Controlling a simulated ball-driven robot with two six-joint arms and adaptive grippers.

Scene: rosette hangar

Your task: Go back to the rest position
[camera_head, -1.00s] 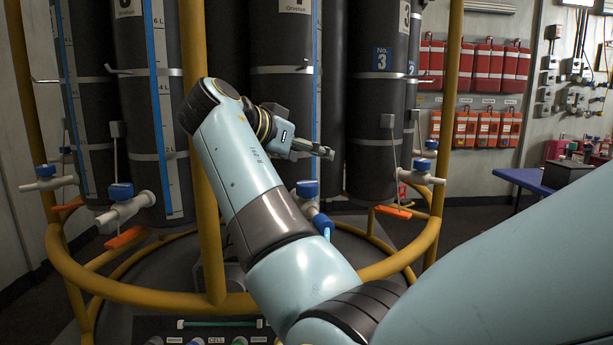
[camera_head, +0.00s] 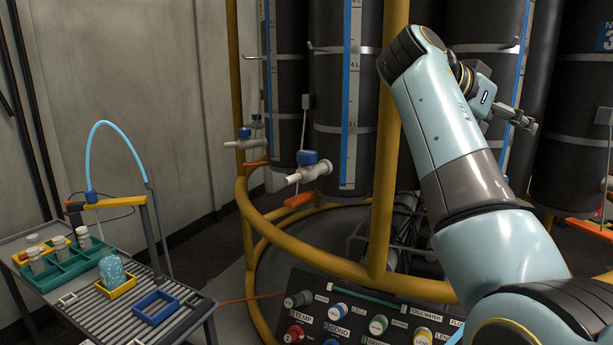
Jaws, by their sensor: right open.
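My right gripper (camera_head: 517,117) is at the end of my light-blue right arm, at the upper right of the head view. It is open, its fingers point right, and I see nothing between them. It is beside the dark tanks, near the yellow upright (camera_head: 386,150) of the tank frame. I cannot tell whether it touches a tank. My left gripper is not in the picture.
A yellow ring rail (camera_head: 262,232) circles the tanks, and a white valve with a blue cap (camera_head: 309,170) sticks out. A control panel (camera_head: 345,310) is at the bottom. A slatted table (camera_head: 190,310) with a green tray (camera_head: 62,268) is at lower left.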

